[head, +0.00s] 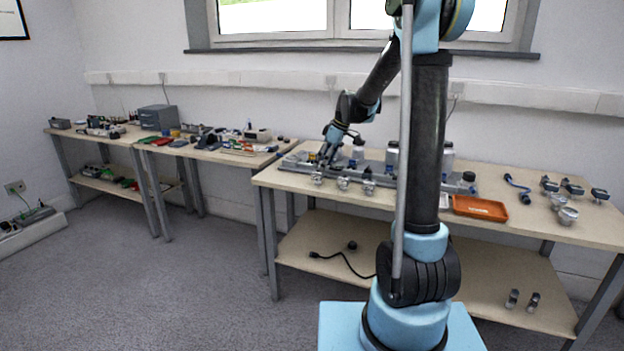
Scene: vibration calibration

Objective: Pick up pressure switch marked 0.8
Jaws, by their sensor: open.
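My gripper (326,160) is open above the left end of the near right workbench (400,197), pointing down over a long grey fixture (462,189). Small parts stand at that end of the fixture, and the gripper partly hides them. Three small silver round-faced devices stand along the bench's front edge: a left one (317,178), a middle one (342,183) and a right one (369,187). My gripper is behind and above the left one. Markings are too small to read, so I cannot tell which thing is the pressure switch marked 0.8.
My arm's upright links hide part of the bench. An orange-red tray (480,208), a blue hose (517,188), several dark-headed instruments (573,188) and silver round pieces (567,215) lie to the right. A cluttered bench (215,153) stands left.

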